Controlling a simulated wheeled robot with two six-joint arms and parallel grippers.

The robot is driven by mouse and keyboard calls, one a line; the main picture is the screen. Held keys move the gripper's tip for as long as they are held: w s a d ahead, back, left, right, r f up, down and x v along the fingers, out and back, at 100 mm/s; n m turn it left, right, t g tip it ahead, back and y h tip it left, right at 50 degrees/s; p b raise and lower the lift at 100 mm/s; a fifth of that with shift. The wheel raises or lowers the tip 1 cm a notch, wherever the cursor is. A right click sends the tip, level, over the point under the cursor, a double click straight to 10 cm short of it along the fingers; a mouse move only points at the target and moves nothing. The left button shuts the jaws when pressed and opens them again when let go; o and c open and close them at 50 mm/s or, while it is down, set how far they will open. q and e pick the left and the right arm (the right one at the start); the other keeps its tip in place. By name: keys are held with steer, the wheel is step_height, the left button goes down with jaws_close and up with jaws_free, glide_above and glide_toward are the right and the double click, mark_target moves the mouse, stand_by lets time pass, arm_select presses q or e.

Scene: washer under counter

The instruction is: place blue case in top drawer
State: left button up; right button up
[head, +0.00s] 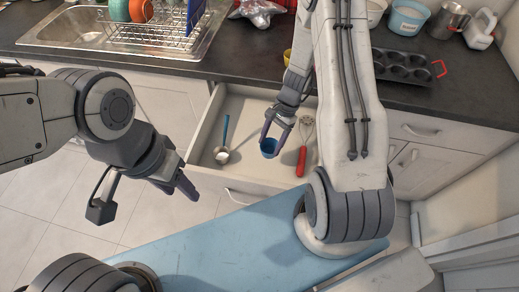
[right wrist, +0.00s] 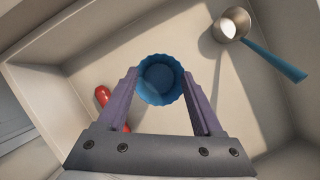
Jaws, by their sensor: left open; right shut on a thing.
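The blue case (head: 268,148) is a small round fluted cup. My right gripper (head: 272,138) is shut on it, over the inside of the open top drawer (head: 235,183). In the right wrist view the blue case (right wrist: 160,80) sits between the two fingertips, with the drawer floor (right wrist: 150,40) behind it. I cannot tell whether it touches the floor. My left gripper (head: 182,184) is open and empty, to the left of the drawer front.
The dark countertop (head: 240,60) above carries a sink with a dish rack (head: 150,38) and a muffin tin (head: 400,66).

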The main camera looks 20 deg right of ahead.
mark_target(261, 144)
steer(key=a+f, duration=0.1)
steer(key=w+a+f, duration=0.1)
steer(key=a, duration=0.1)
steer(key=shift+w, duration=0.2)
steer(key=shift+a+f+p, duration=0.1)
steer(key=shift+f+p, duration=0.4)
steer(key=shift+f, duration=1.6)
steer(key=shift+f, duration=0.2)
steer(key=o, duration=1.3)
steer(key=shift+r, duration=0.1)
